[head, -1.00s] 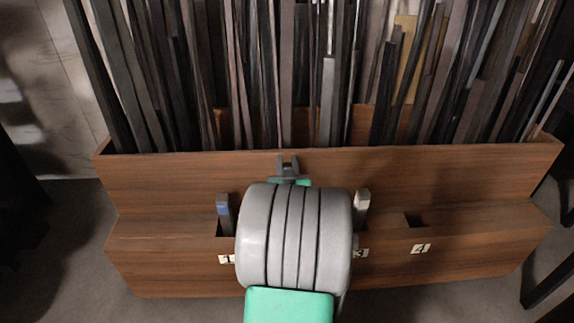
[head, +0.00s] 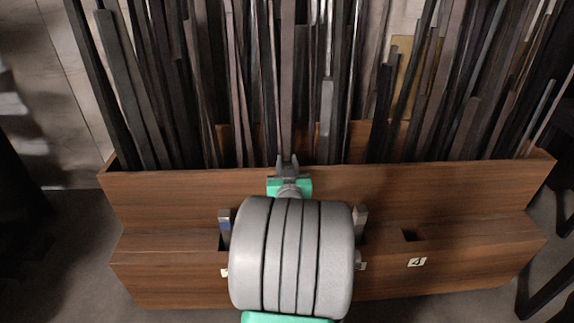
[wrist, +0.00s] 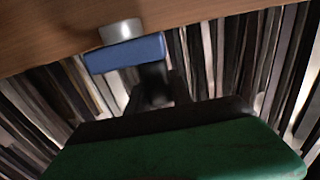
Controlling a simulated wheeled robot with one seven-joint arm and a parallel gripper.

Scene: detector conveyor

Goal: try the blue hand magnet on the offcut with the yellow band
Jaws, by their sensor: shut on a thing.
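My gripper (head: 287,165) is in front of the bin's front board in the head view. In the wrist view my gripper (wrist: 155,82) is shut on the blue hand magnet (wrist: 125,53), a blue block with a silver round piece at one end. The silver end is close to a brown wooden surface; I cannot tell whether it touches. In the head view the magnet is not clearly seen. No yellow band shows clearly on any offcut. A short grey piece with a blue patch (head: 225,226) stands in the leftmost slot, and another grey piece (head: 361,219) stands right of my wrist.
A wooden bin (head: 440,187) holds many tall dark and grey bars. Its lower front ledge has slots; the slot marked 4 (head: 411,235) is empty. My arm hides the ledge's middle. A yellowish panel (head: 402,62) shows behind the bars. Floor is open at left.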

